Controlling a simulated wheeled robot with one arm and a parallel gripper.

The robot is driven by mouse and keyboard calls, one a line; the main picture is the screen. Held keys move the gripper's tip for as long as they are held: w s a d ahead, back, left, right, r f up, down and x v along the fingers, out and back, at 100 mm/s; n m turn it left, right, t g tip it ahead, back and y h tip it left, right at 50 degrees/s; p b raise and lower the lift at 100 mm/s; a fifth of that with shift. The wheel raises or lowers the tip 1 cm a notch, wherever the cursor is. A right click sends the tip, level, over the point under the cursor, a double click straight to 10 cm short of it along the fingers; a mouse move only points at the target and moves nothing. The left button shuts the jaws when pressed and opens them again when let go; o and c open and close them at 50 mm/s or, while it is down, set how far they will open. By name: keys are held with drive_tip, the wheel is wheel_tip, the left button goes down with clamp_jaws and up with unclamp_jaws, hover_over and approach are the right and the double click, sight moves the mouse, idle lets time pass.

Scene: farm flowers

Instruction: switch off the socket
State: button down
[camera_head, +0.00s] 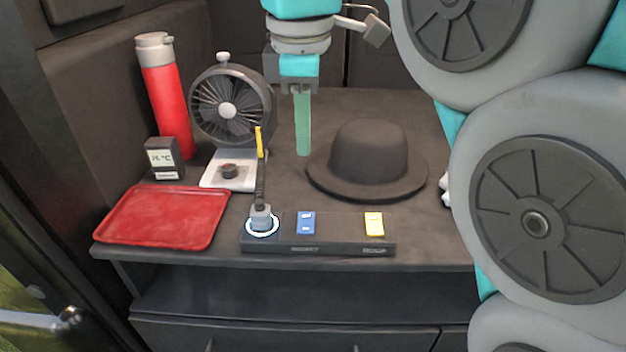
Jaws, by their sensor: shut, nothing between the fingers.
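A dark panel (340,240) lies along the front edge of the shelf. At its left end a grey plug (261,217) sits in a round socket (262,229) whose ring glows white-blue. A blue rocker switch (306,222) is right of the socket, above a small label that seems to read "SOCKET". A yellow rocker switch (374,224) is at the right end, above another label too small to read surely. My gripper (303,152) points down with its green fingers shut and empty. It appears behind and above the blue switch, apart from the panel.
A grey fan (229,105) stands left of my gripper, with a yellow-tipped cord (260,150) rising from the plug. A dark hat (367,160) lies to the right. A red tray (163,217), a thermometer display (163,158) and a red bottle (167,100) are at the left.

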drive_tip(key=b, duration=0.6)
approach(306, 217)
drive_tip(key=r, duration=0.1)
drive_tip(key=shift+w+f+p, duration=0.25)
drive_tip(key=shift+f+p, duration=0.15)
drive_tip(key=shift+f, duration=1.55)
drive_tip(key=shift+w+f+p, duration=0.2)
drive_tip(key=shift+f+p, duration=0.15)
drive_tip(key=shift+f, duration=1.6)
drive_tip(key=shift+f, duration=0.2)
drive_tip(key=shift+s+r, duration=0.1)
drive_tip(key=shift+s, duration=0.6)
drive_tip(key=shift+r, duration=0.1)
